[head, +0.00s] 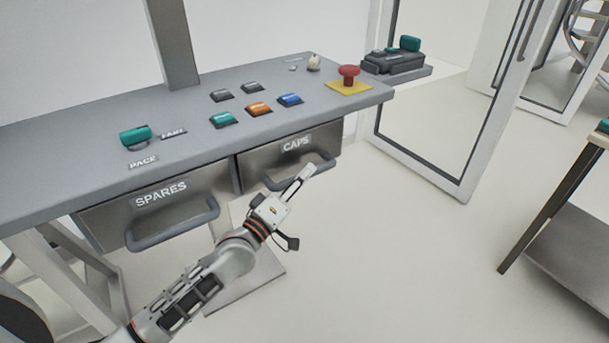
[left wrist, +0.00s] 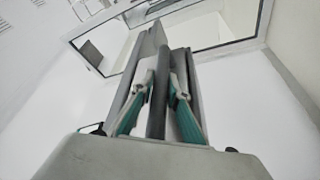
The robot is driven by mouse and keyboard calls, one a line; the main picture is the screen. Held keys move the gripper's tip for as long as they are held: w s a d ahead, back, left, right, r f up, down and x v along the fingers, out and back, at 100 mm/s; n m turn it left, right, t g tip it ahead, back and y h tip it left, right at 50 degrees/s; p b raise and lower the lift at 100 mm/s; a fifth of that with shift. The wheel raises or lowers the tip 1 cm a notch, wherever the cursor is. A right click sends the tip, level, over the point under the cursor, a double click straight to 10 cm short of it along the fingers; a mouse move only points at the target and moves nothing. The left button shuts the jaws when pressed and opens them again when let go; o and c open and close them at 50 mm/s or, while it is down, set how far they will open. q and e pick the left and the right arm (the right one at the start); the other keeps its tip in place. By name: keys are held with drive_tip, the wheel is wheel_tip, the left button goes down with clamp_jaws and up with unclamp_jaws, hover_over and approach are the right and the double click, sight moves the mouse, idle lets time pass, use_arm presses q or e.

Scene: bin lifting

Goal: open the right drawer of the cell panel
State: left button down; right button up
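The right drawer, labelled CAPS (head: 296,144), sits under the grey panel top and looks closed, its front in line with the panel. Its dark bar handle (head: 279,186) runs across the lower front. My left gripper (head: 305,174) is at this handle, covering part of it. In the left wrist view the handle bar (left wrist: 157,104) passes between the two teal-padded fingers (left wrist: 162,90). A gap shows between the bar and the right-hand finger, so the gripper looks open around the bar. My right gripper is in neither view.
The left drawer, labelled SPARES (head: 160,194), has its own handle (head: 173,234) close by. Coloured buttons (head: 258,109), a red mushroom button (head: 348,74) and a teal part (head: 135,136) are on the panel top (head: 70,150). A glass door (head: 430,110) stands right; the floor before it is clear.

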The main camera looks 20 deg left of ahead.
use_arm(q)
drive_tip(key=shift+s+d, duration=0.25)
drive_tip(key=shift+d, duration=0.1)
drive_tip(key=s+d+p, duration=0.7)
drive_tip(key=s+d, duration=0.4)
drive_tip(key=d, duration=0.3)
drive_tip(key=shift+s+d, duration=0.15)
drive_tip(key=c, duration=2)
unclamp_jaws()
drive_tip(key=shift+o, duration=0.2)
